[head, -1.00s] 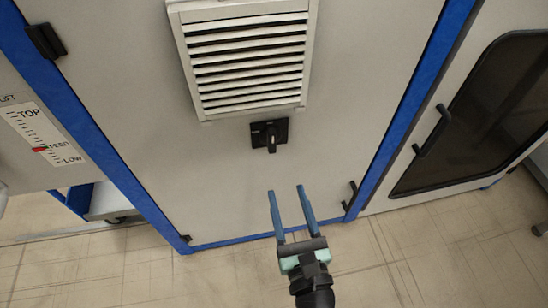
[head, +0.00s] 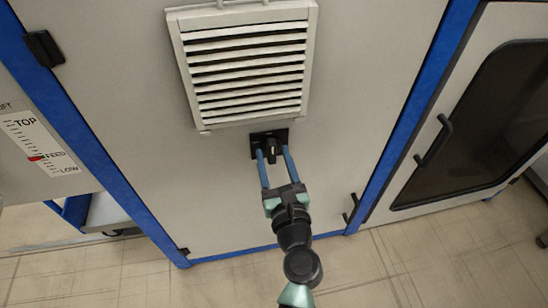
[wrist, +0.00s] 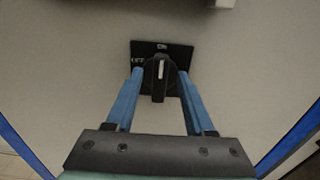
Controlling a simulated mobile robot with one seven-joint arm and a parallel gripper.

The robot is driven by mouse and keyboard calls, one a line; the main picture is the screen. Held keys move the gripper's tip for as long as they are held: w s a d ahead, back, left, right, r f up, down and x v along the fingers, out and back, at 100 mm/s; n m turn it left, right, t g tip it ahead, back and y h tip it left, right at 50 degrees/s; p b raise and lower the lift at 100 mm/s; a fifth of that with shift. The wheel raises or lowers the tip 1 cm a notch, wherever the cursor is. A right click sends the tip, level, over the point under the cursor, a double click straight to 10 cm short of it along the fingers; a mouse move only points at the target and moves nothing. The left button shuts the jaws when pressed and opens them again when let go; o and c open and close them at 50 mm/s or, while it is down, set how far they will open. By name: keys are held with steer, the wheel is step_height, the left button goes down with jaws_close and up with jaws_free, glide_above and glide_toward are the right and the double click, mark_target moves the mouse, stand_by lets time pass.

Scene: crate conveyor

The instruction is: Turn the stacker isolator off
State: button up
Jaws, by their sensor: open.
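The stacker isolator is a black rotary knob (head: 271,151) on a square black plate (head: 255,140), set on the grey cabinet panel below the vent. In the wrist view the knob (wrist: 159,78) stands upright with a pale mark on its upper part, and the plate (wrist: 182,52) carries small white lettering, of which "ON" at the top seems readable. My gripper (head: 273,150) is open, with its blue fingers on either side of the knob. In the wrist view, gaps show near the knob's lower part. Whether the fingers touch it I cannot tell.
A louvred vent (head: 246,66) sticks out just above the isolator. Blue frame posts (head: 100,165) edge the panel on both sides. A door with a dark window (head: 470,125) and black handle (head: 434,141) is at the right. A level scale (head: 40,145) is at the left.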

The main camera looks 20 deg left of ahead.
jaws_close()
steer(key=shift+n, duration=0.3)
stand_by(0.3)
steer(key=n+b, duration=0.1)
steer(key=n, duration=0.2)
steer(key=shift+s+a+n, duration=0.1)
steer(key=shift+n, duration=0.2)
steer(key=n+b, duration=0.1)
steer(key=n, duration=0.3)
steer(key=shift+a+f+n+b, duration=0.1)
steer(key=shift+f+n+b, duration=0.05)
steer(key=shift+n+b, duration=0.2)
steer(key=n+b, duration=0.2)
steer(key=n, duration=0.3)
steer(key=shift+s+f+b, duration=0.1)
steer(key=shift+f+b, duration=0.05)
steer(key=shift+b, duration=0.2)
steer(key=shift+a+n+b, duration=0.1)
steer(key=shift+n+b, duration=0.75)
steer(key=shift+n, duration=1.1)
